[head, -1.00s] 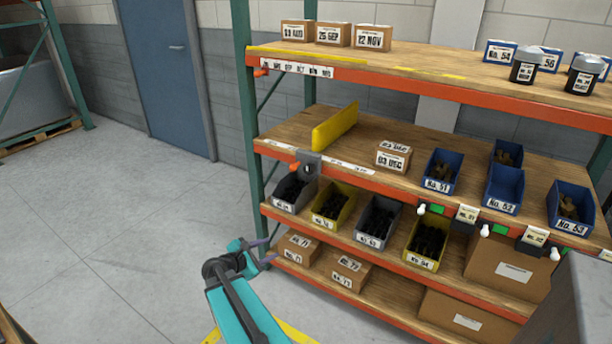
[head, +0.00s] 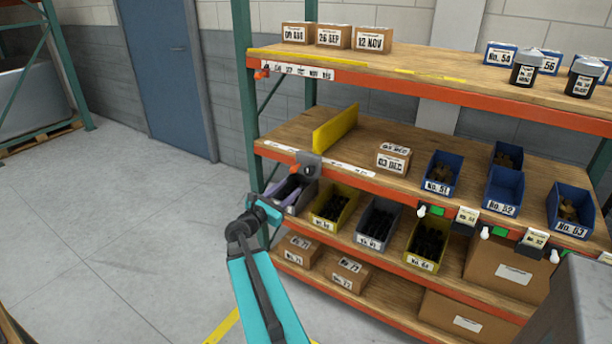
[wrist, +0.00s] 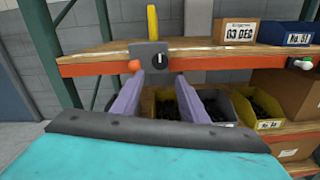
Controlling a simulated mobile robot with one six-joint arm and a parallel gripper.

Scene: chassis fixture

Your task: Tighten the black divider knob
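The yellow divider (head: 335,128) stands upright on the middle shelf. A grey clamp (head: 310,158) at its front end sits on the orange shelf edge. The small black knob (wrist: 154,61) shows on the clamp's front face in the wrist view, with an orange ball (wrist: 134,65) to its left. My gripper (head: 288,185) is just in front of and below the clamp. In the wrist view its two purple fingers (wrist: 158,82) are apart with nothing between them. The knob lies ahead, between and slightly above the fingertips, and seems untouched. In the head view I cannot make out the knob clearly.
Bins of black parts, including a yellow one (head: 335,205), stand on the shelf below, close under my gripper. A small carton (head: 393,158) and blue bins (head: 441,172) sit right of the divider. A green rack post (head: 245,90) stands at left. The floor at left is clear.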

